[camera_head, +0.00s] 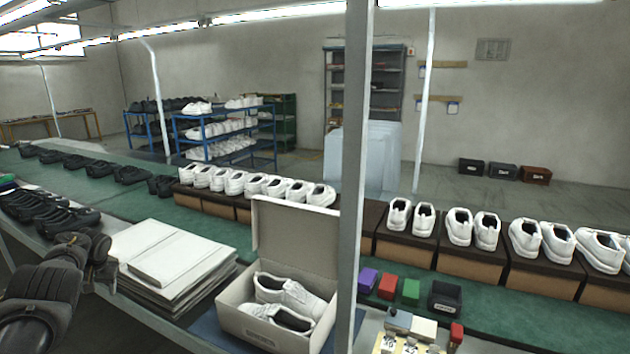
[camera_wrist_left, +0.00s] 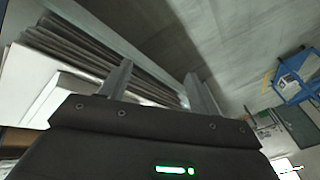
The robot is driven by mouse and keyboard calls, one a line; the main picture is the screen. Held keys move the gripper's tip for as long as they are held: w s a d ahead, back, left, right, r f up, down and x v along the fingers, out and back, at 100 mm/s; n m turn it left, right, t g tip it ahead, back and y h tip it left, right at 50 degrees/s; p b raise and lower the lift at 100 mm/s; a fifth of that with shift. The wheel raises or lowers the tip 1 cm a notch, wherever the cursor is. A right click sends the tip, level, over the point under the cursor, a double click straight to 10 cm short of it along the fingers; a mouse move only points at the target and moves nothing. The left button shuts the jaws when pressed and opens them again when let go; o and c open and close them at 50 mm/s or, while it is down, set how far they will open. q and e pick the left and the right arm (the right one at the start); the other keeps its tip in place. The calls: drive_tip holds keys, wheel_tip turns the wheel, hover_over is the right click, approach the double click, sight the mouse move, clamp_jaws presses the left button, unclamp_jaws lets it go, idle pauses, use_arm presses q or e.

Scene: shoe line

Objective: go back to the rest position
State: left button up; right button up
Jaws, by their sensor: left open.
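My left arm comes in at the lower left of the head view, and its dark gripper (camera_head: 100,264) is just left of a stack of flat white sheets (camera_head: 170,255). In the left wrist view the two fingers of the left gripper (camera_wrist_left: 160,78) stand apart with nothing between them. The stack's layered edges (camera_wrist_left: 90,55) show beyond the fingers there. An open white box (camera_head: 262,322) holds a pair of white shoes (camera_head: 290,298), with its lid raised at the back. My right gripper is not in view.
A grey post (camera_head: 355,150) stands upright right of the box. Behind it, a green conveyor (camera_head: 220,228) carries white shoes on brown boxes (camera_head: 470,265) and black shoes (camera_head: 90,165). Small coloured blocks (camera_head: 388,286) lie right of the post. Racks stand at the back.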

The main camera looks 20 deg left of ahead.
use_arm(q)
drive_tip(key=s+a+f+m+y, duration=0.2)
drive_tip(key=s+a+f+m, duration=0.1)
drive_tip(key=s+f, duration=0.55)
drive_tip(key=s+a+f+m+y, duration=0.2)
drive_tip(key=s+a+f+m, duration=0.1)
drive_tip(key=s+f, duration=0.55)
drive_tip(key=s+d+f+m+t, duration=0.1)
drive_tip(key=s+d+f+m, duration=0.15)
drive_tip(key=s+f, duration=0.4)
drive_tip(key=s+d+f+m+t, duration=0.1)
drive_tip(key=s+f+m, duration=0.25)
drive_tip(key=s, duration=0.65)
drive_tip(key=s+d+f+n+g+h, duration=0.1)
drive_tip(key=s+d+f+h, duration=0.15)
drive_tip(key=d+f, duration=0.95)
drive_tip(key=s+d+f+h, duration=0.3)
drive_tip(key=d+f, duration=0.5)
drive_tip(key=d, duration=0.8)
drive_tip(key=s+d+f+h, duration=0.1)
drive_tip(key=d+f, duration=0.1)
drive_tip(key=d, duration=0.9)
drive_tip(key=d+f+n+h, duration=0.1)
drive_tip(key=d+f, duration=0.2)
drive_tip(key=d, duration=0.8)
drive_tip(key=s+d+f+n+h+b, duration=0.1)
drive_tip(key=d+f, duration=0.2)
drive_tip(key=d, duration=0.8)
drive_tip(key=shift+s+g, duration=0.3)
